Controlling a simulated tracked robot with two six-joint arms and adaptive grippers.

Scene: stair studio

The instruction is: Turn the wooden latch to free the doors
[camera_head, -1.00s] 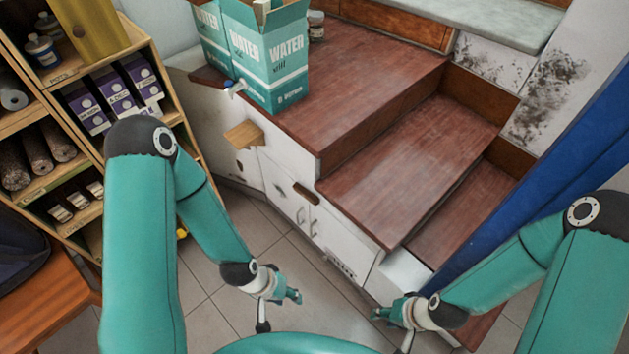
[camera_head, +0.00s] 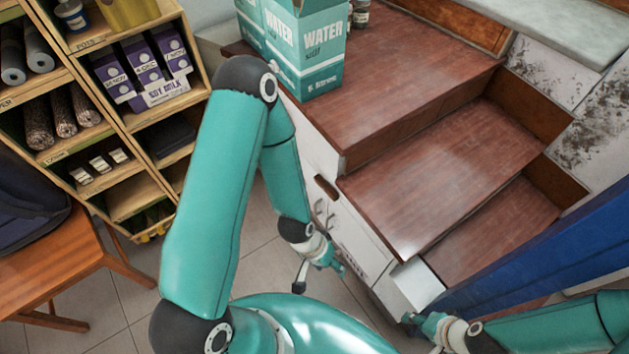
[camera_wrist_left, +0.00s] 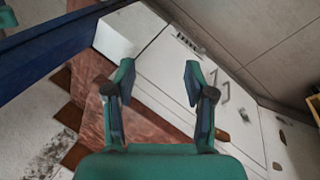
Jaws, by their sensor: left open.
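A dark brown wooden piece, which looks like the latch (camera_head: 326,187), lies flat near the top edge of the white doors (camera_head: 349,229) in the stair side. Two metal handles sit just below it.
Dark red stair treads (camera_head: 430,185) rise above the doors, with water cartons (camera_head: 315,50) on top. A wooden shelf (camera_head: 115,130) and an orange table (camera_head: 70,270) stand left. A blue panel (camera_head: 560,260) is at right. Tiled floor (camera_head: 258,262) lies open between.

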